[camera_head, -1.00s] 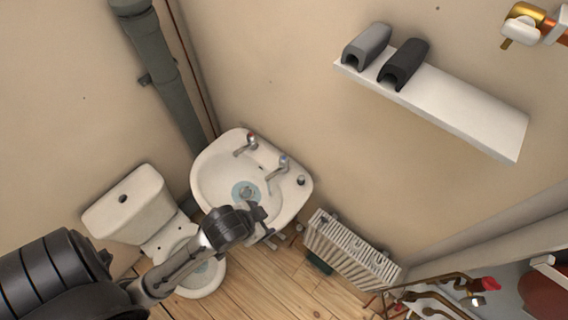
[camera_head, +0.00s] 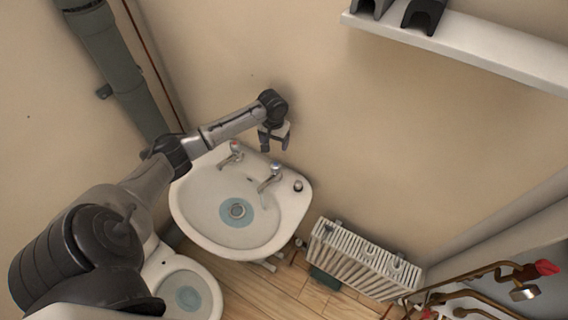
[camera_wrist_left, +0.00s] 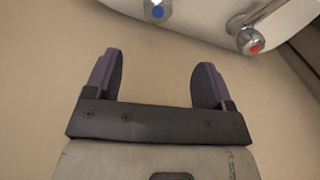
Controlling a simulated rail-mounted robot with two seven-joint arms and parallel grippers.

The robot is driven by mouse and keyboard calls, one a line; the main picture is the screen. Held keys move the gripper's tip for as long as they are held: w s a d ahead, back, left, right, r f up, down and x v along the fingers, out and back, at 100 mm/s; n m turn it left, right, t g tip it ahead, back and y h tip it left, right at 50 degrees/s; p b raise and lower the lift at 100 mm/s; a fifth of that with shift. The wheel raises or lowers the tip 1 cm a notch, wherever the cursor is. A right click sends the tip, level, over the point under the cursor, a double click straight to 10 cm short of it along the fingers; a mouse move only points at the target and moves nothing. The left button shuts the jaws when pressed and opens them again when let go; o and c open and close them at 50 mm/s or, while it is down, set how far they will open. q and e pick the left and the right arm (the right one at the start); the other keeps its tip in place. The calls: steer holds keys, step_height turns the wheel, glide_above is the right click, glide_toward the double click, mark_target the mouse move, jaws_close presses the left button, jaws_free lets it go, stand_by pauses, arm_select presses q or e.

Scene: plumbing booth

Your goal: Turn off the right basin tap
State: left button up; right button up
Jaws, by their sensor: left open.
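The white basin (camera_head: 205,215) has two chrome taps on its back ledge. The right tap (camera_head: 270,177) is the blue-marked one; its blue dot also shows at the top of the left wrist view (camera_wrist_left: 158,10). The left tap (camera_head: 231,155) has a red dot, seen at the upper right of the left wrist view (camera_wrist_left: 248,38). My left gripper (camera_head: 275,147) is open and empty, by the wall above and behind the right tap, apart from it. In the left wrist view its two purple fingers (camera_wrist_left: 158,62) stand wide apart. My right gripper is not in view.
A pale blue disc (camera_head: 254,217) surrounds the basin drain. A toilet (camera_head: 205,290) stands at the lower left and a white radiator (camera_head: 360,262) right of the basin. A wall shelf (camera_head: 480,48) is at the upper right, copper pipes (camera_head: 470,278) at the lower right.

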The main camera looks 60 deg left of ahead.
mark_target(276, 163)
arm_select(q)
steer(key=shift+n, duration=0.8)
steer(key=f, duration=0.4)
steer(key=f+b, duration=0.1)
steer(key=f, duration=0.9)
steer(key=shift+d, duration=0.25)
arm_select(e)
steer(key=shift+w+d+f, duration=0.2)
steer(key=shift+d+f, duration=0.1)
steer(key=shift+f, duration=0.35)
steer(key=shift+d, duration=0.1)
arm_select(q)
steer(key=shift+c, duration=1.4)
steer(key=c, duration=0.6)
steer(key=shift+c, duration=0.2)
